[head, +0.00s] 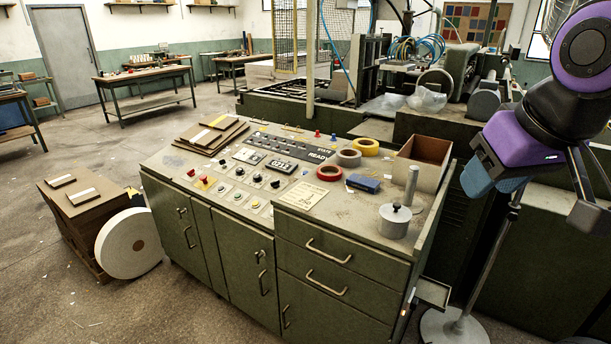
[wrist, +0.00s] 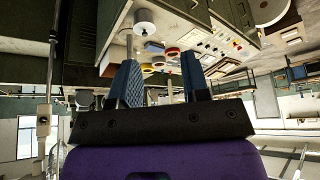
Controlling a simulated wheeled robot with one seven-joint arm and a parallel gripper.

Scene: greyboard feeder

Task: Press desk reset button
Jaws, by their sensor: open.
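The green desk (head: 235,235) stands in the middle of the head view, with a sloped control panel (head: 262,168) of several buttons, lamps and a display. Small red buttons (head: 203,181) sit at the panel's left end, some near yellow plates. Labels are too small to read, so I cannot tell which is the reset button. In the wrist view the panel (wrist: 215,42) shows upside down beyond the fingers. My gripper (wrist: 162,76) is open and empty, its two blue pads apart. In the head view my arm hangs at the right, off the desk's right side and clear of the buttons.
On the desktop are brown boards (head: 212,134), tape rolls (head: 330,173), a blue block (head: 363,183), an open box (head: 421,160) and a metal weight with an upright post (head: 395,219). A machine stands behind. A white roll (head: 129,243) leans by stacked board at left. Floor in front is clear.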

